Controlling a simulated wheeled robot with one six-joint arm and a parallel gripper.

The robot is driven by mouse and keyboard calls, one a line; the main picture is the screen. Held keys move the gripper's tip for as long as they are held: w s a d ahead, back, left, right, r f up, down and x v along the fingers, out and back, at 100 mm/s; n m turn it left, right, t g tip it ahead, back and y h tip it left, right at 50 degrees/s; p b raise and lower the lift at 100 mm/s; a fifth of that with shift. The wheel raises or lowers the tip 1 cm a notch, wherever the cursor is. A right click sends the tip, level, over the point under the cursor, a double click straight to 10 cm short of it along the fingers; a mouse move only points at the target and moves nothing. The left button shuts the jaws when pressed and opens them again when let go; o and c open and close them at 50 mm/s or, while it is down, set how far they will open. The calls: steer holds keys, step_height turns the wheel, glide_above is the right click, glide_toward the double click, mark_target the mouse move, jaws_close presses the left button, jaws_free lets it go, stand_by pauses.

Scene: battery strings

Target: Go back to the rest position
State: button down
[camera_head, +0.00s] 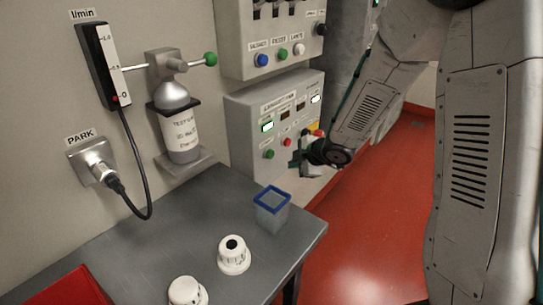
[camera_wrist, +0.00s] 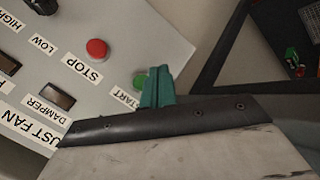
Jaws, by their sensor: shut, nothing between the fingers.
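My gripper (camera_head: 296,161) is in front of the lower grey control box (camera_head: 248,125) in the head view, above the far right end of the table. My arm reaches down to it from the upper right. In the wrist view the teal fingers (camera_wrist: 157,86) are shut together with nothing between them. They point at a light panel with a red STOP button (camera_wrist: 96,49) and a green START button (camera_wrist: 140,81). The fingers overlap the edge of the START label and lie close beside the green button. I cannot tell whether they touch the panel.
The dark grey table (camera_head: 180,232) holds a blue-rimmed clear container (camera_head: 271,216), two white knobs (camera_head: 234,256) and a red item (camera_head: 68,288). A gas cylinder (camera_head: 178,125) and a PARK socket (camera_head: 92,160) are on the wall. Red floor (camera_head: 370,220) lies open to the right.

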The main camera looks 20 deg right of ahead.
steer(key=s+d+f+m+g+h, duration=0.2)
steer(key=s+d+m+h, duration=0.25)
steer(key=d, duration=0.25)
steer(key=s+d+r+m+g+h, duration=0.2)
steer(key=s+d+r+m+g, duration=0.15)
steer(key=s+r+m, duration=0.5)
steer(key=s+a+r+m+y, duration=0.1)
steer(key=s+a+r, duration=0.1)
steer(key=s+r, duration=0.2)
steer(key=s+a+r+m+g+y, duration=0.1)
steer(key=s+a+r, duration=0.2)
steer(key=s, duration=0.8)
steer(key=s+a+r+m+y, duration=0.1)
steer(key=s+a+r+m, duration=0.1)
steer(key=s+r, duration=0.3)
steer(key=shift+s+a, duration=0.75)
steer(key=shift+s, duration=0.9)
steer(key=shift+r+g, duration=0.1)
steer(key=shift+g, duration=0.15)
